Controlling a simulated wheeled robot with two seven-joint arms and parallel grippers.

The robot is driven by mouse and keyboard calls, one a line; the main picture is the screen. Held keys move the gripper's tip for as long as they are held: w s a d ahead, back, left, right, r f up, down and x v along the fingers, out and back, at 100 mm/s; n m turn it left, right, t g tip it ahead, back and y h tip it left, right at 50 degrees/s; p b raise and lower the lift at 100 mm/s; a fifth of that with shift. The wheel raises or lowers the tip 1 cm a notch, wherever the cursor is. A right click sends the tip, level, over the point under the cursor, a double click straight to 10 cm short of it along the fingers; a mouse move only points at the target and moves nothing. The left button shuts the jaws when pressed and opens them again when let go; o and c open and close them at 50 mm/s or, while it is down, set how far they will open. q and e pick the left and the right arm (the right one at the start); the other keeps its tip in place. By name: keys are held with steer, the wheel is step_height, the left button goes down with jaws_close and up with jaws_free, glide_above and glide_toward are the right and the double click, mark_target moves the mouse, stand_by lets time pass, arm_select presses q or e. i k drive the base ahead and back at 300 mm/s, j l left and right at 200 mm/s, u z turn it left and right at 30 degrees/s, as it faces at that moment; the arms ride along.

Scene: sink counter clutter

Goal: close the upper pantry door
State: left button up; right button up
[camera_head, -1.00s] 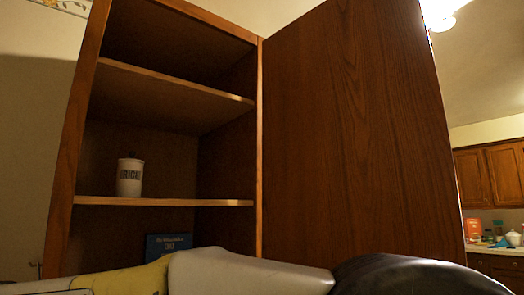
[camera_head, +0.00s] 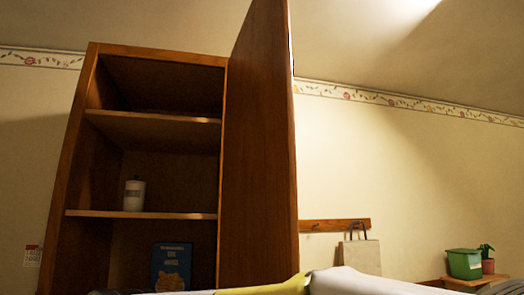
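The upper pantry door (camera_head: 258,150) is a tall brown wooden panel. It stands open, hinged at the right side of the pantry cabinet (camera_head: 70,160), and I see it at a steep angle. The cabinet's front is open and its shelves show. Part of my own arm, white and yellow, crosses the bottom edge of the view in front of the door's lower end. No gripper fingers show, and the door's bottom edge is hidden.
A white canister (camera_head: 134,195) stands on a cabinet shelf, with a blue box (camera_head: 171,266) below it. Right of the door are a wall rack (camera_head: 335,225) with a hanging bag (camera_head: 360,256), and a green pot (camera_head: 464,264) on a small wooden shelf.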

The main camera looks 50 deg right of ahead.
mark_target(260, 242)
steer(key=k+l, duration=0.3)
steer(key=k, duration=0.15)
steer(key=k+l+u, duration=0.1)
steer(key=k+l, duration=0.2)
steer(key=k, duration=0.15)
steer(key=l+z, duration=0.4)
steer(key=i+l+z, duration=0.25)
steer(key=i+z, duration=0.25)
steer(key=i, duration=0.15)
